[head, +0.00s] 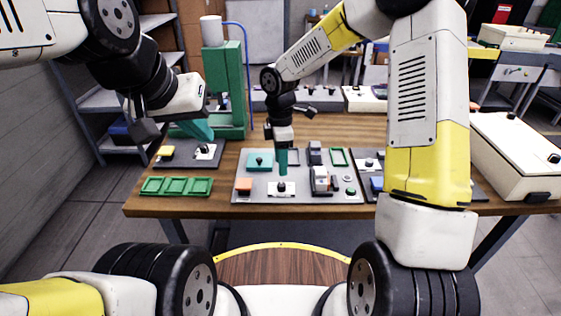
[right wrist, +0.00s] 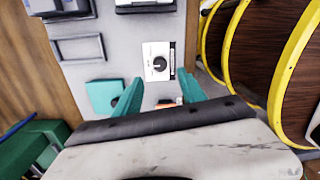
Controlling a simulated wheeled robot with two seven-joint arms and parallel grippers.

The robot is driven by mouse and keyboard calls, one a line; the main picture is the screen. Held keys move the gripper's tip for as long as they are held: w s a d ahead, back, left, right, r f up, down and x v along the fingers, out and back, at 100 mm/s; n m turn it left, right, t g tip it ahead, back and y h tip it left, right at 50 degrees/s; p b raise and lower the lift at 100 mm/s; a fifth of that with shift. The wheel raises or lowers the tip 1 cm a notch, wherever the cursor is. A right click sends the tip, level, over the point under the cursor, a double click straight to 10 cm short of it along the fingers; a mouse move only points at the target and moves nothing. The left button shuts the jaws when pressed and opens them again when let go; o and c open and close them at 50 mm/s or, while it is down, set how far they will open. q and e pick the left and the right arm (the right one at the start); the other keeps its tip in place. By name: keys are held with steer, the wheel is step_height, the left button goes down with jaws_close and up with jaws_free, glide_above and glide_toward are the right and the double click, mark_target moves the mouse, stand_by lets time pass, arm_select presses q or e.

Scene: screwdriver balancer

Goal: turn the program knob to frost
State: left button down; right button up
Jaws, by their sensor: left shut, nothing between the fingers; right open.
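A dark round knob on a white plate (head: 282,187) sits near the front edge of the grey middle panel (head: 262,200). I take it for the program knob; its markings are too small to read. In the right wrist view the same knob (right wrist: 158,65) shows with a dark slot beside it. My right gripper (head: 283,168) points down above the panel, behind the knob in the head view. Its teal fingers (right wrist: 160,93) are apart and empty, and the knob lies beyond their tips. My left gripper (head: 196,129) is shut and empty over the left panel.
A green tray (head: 176,187) lies at the left, and a green stand (head: 226,85) rises behind. The table's front edge is clear.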

mark_target(281, 184)
step_height(281, 184, down, 8)
steer(key=shift+s, duration=0.15)
stand_by(0.3)
jaws_close()
